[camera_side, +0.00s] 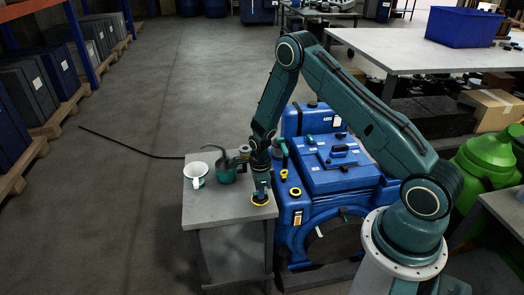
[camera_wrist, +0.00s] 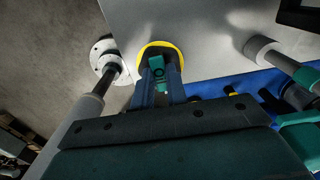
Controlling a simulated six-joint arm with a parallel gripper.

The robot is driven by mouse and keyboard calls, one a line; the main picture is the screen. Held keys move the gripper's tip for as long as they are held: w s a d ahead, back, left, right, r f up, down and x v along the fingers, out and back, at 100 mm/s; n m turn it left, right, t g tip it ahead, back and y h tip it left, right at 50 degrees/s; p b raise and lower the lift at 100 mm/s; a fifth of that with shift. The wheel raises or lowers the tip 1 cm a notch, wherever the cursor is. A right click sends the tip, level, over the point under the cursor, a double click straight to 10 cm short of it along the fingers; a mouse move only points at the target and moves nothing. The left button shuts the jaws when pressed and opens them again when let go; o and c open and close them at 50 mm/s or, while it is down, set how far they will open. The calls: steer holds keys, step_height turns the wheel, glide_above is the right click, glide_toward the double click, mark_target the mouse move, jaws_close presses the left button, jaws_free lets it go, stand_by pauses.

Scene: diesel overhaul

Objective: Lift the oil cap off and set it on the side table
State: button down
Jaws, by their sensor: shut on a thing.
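My gripper (camera_side: 261,188) is shut on the oil cap (camera_side: 260,200), which has a round yellow rim and a teal grip. In the wrist view, the fingers (camera_wrist: 161,78) close on the teal grip and the yellow rim (camera_wrist: 175,47) shows beyond them. The cap is at the right-hand part of the grey side table (camera_side: 215,212), near its edge beside the engine. I cannot tell whether it touches the tabletop. The blue engine (camera_side: 340,180) stands right of the table, with a yellow ring (camera_side: 295,191) on its near top edge.
A white mug (camera_side: 196,174) and a teal can with a grey spout (camera_side: 226,172) stand on the table, left of and behind my gripper. The table's front left is clear. A workbench (camera_side: 430,50) with a blue bin (camera_side: 463,27) is at back right.

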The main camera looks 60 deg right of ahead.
steer(key=c, duration=1.3)
jaws_free()
steer(key=shift+r, duration=0.1)
steer(key=shift+r, duration=6.8)
